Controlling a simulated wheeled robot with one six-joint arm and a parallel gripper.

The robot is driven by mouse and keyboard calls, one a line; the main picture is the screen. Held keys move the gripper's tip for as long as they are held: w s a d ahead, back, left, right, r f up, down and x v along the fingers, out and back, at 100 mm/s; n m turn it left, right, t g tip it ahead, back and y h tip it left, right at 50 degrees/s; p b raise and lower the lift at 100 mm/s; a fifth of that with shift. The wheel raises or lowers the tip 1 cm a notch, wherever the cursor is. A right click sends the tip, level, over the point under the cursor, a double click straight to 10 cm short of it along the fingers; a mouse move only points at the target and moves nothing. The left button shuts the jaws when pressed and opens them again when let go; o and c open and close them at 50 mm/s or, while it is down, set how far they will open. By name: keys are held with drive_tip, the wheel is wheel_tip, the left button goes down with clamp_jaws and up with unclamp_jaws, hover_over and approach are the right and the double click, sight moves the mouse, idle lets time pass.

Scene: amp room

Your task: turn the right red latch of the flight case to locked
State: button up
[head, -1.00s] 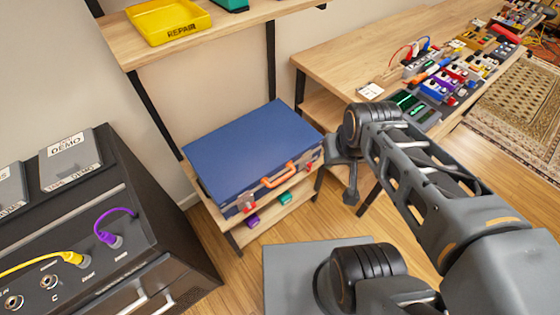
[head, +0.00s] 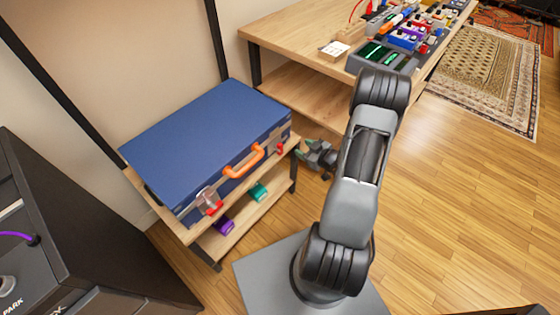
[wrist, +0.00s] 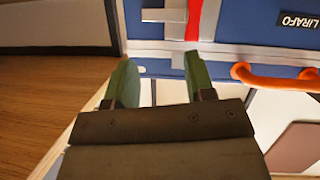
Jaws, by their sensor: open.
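The blue flight case (head: 210,135) lies on the wooden shelf, its front with the orange handle (head: 243,162) facing me. Its right red latch (head: 280,149) is on the front, right of the handle. In the wrist view this red latch (wrist: 194,18) stands on a silver plate at the top, just beyond the right fingertip, with the orange handle (wrist: 275,78) to the right. My gripper (head: 304,149) is open and empty, just right of the latch. Its green-tipped fingers (wrist: 160,62) look apart from the latch. The left red latch (head: 214,208) is at the case's near corner.
A purple box (head: 224,226) and a teal box (head: 258,192) sit on the lower shelf. A black cabinet (head: 75,240) stands at the left. A wooden table (head: 290,45) with several pedals is behind my arm.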

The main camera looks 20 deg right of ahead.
sight(282, 153)
drive_tip(key=s+a+f+t+y+b, duration=0.2)
drive_tip(key=s+f+t+y+b, duration=0.1)
drive_tip(key=s+f, duration=0.25)
drive_tip(key=shift+m, duration=0.4)
drive_tip(key=x, duration=0.9)
drive_tip(key=b+x, duration=0.1)
drive_tip(key=x, duration=0.3)
drive_tip(key=shift+w+d+f, duration=0.2)
drive_tip(key=shift+w+f, duration=0.1)
drive_tip(key=shift+w, duration=0.15)
clamp_jaws()
